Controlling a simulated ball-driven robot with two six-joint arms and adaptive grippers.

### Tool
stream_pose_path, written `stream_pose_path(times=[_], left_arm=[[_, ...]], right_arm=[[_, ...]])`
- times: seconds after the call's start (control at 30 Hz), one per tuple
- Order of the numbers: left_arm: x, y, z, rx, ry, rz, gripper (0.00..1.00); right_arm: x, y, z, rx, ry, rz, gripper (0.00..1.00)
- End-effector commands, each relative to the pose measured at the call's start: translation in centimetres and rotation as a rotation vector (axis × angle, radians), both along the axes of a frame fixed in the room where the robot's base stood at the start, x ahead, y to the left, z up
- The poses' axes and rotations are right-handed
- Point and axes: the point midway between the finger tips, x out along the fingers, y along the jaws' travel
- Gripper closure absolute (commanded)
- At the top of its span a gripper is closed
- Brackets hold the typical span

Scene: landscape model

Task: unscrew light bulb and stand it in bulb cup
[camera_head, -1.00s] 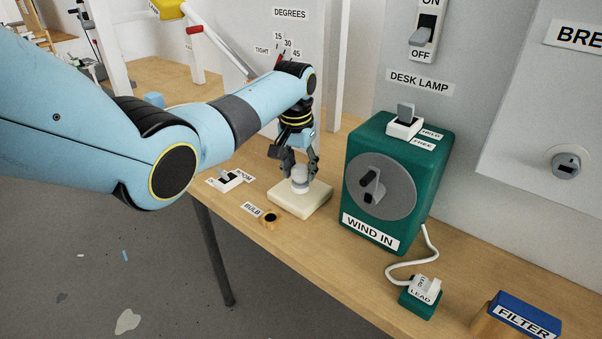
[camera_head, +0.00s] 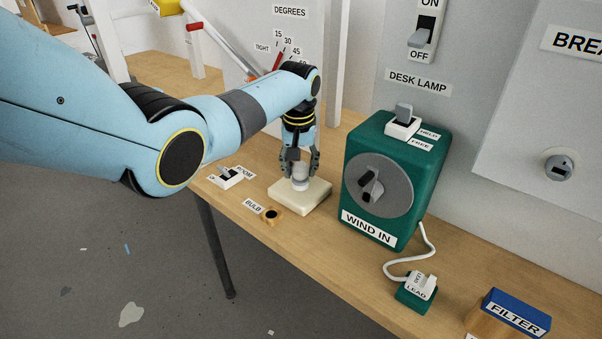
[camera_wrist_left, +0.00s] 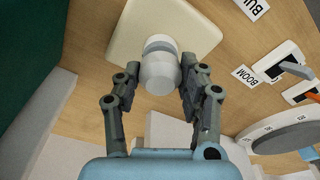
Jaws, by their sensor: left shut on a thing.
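A white light bulb (camera_wrist_left: 158,75) stands upright on a cream square base (camera_head: 312,196), which lies on the wooden bench. My left gripper (camera_head: 300,172) points down over the base with its fingers on both sides of the bulb. In the left wrist view the left gripper (camera_wrist_left: 160,90) is closed on the bulb, whose lower end meets a grey ring on the base. I cannot tell whether its thread is engaged. My right gripper is not in view.
A BOOM switch (camera_head: 228,176) sits to the left. A LEAD plug (camera_head: 417,290) and a blue-topped FILTER block (camera_head: 515,315) are farther right. The bench's front edge runs close to the cup.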

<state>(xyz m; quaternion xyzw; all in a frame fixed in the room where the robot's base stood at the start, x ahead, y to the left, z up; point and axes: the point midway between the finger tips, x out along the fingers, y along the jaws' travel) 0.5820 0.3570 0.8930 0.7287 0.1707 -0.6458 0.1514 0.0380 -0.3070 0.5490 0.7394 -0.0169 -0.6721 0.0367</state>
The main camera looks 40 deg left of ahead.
Motion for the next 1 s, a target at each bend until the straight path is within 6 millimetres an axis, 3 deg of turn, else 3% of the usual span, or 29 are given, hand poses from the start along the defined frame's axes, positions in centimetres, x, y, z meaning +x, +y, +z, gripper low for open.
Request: stream_pose_path(times=[0.5,0.73,0.77,0.9,1.0], left_arm=[[0.0,0.0,0.0,0.002,0.002,0.481,0.67],[0.0,0.0,0.0,0.002,0.002,0.512,0.67],[0.0,0.0,0.0,0.002,0.002,0.511,0.58],[0.0,0.0,0.0,0.001,0.002,0.510,0.39],[0.0,0.0,0.0,0.001,0.000,0.510,0.32]], right_arm=[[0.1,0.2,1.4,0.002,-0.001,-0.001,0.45],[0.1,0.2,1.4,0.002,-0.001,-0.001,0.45],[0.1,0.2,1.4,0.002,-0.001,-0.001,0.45],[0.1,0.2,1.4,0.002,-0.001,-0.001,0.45],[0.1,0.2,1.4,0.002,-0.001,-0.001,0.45]])
